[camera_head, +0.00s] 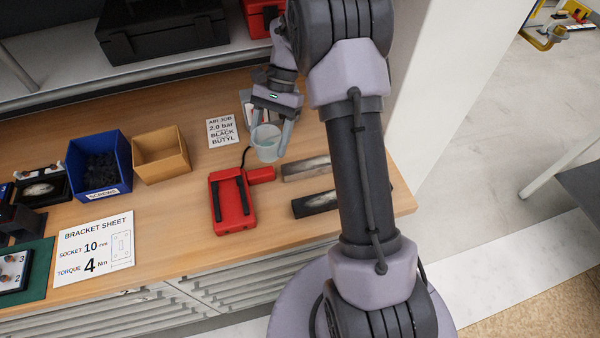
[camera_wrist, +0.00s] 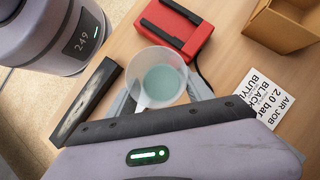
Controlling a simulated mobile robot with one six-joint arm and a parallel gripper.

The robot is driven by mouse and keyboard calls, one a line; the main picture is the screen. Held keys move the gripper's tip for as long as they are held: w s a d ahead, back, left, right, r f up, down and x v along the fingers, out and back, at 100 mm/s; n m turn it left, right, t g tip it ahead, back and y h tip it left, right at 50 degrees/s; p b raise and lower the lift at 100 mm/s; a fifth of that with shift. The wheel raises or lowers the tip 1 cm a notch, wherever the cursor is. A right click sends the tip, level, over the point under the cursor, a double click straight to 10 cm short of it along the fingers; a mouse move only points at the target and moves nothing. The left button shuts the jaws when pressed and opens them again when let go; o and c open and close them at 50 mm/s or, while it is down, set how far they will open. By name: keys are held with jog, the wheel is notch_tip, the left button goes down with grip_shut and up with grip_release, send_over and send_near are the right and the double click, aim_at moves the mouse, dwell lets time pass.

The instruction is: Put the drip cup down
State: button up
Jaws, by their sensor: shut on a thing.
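The drip cup (camera_head: 266,143) is a translucent whitish cup, upright or nearly so, near the right part of the wooden bench. In the wrist view the cup (camera_wrist: 140,68) shows from above with pale blue-green liquid in it. My gripper (camera_head: 268,136) is shut on the cup, with a finger on each side of it. I cannot tell whether the cup's base touches the bench top (camera_head: 165,212).
A red device (camera_head: 231,201) with black bars lies just in front of the cup. My arm hides part of the bench's right end.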

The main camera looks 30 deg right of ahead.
jog(key=d+r+m+t+h+p, duration=0.2)
jog(key=d+m+t+p, duration=0.5)
jog(key=d+m, duration=1.15)
jog(key=f+t+b, duration=0.1)
jog(key=f+b, duration=0.1)
jog(key=f, duration=0.1)
jog(key=f+b, duration=0.2)
jog(key=f, duration=0.2)
jog(key=f+t+b, duration=0.1)
jog(key=f+b, duration=0.1)
jog(key=f, duration=0.1)
jog(key=shift+w+a+f+m+t, duration=0.15)
jog(key=shift+a+f+m+t, duration=0.15)
jog(key=shift+a+f, duration=0.1)
jog(key=o, duration=1.3)
jog(key=shift+r, duration=0.1)
jog(key=shift+o, duration=0.2)
